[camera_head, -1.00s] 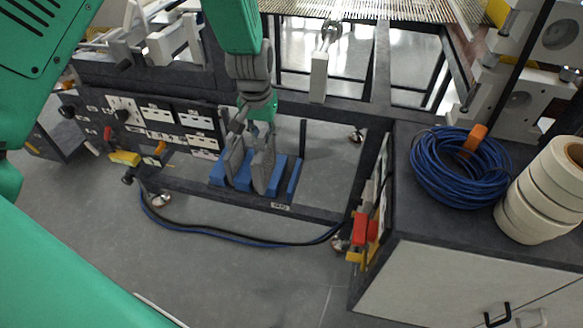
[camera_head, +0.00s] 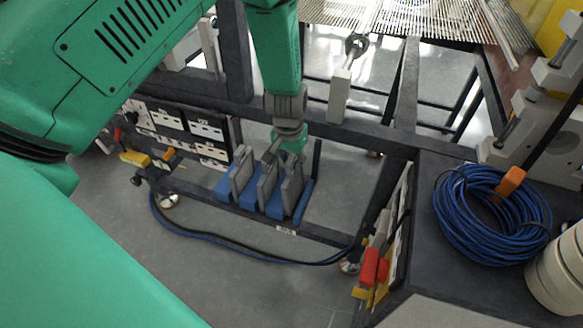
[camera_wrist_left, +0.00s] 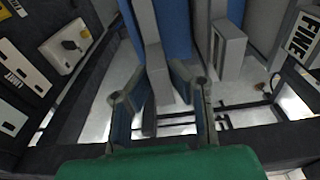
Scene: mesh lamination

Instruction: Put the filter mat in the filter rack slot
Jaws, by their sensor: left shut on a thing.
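The blue filter rack (camera_head: 229,190) stands low on the dark frame, with upright grey plates between its blue blocks. My left gripper (camera_head: 273,151) reaches down from above and is shut on a grey filter mat (camera_head: 266,186) in the middle of the rack. Other grey plates stand to its left (camera_head: 242,170) and right (camera_head: 291,188). In the left wrist view, the left gripper (camera_wrist_left: 164,96) has its fingers on either side of the mat (camera_wrist_left: 158,75), and blue rack parts (camera_wrist_left: 174,28) lie beyond. How deep the mat sits in its slot cannot be told. My right gripper is out of view.
A dark frame bar (camera_head: 345,133) runs behind the rack, with a hanging grey-white bar (camera_head: 339,97). White-labelled panels (camera_head: 190,125) are at left. A cabinet at right carries a blue cable coil (camera_head: 490,218) and white rolls (camera_head: 562,270).

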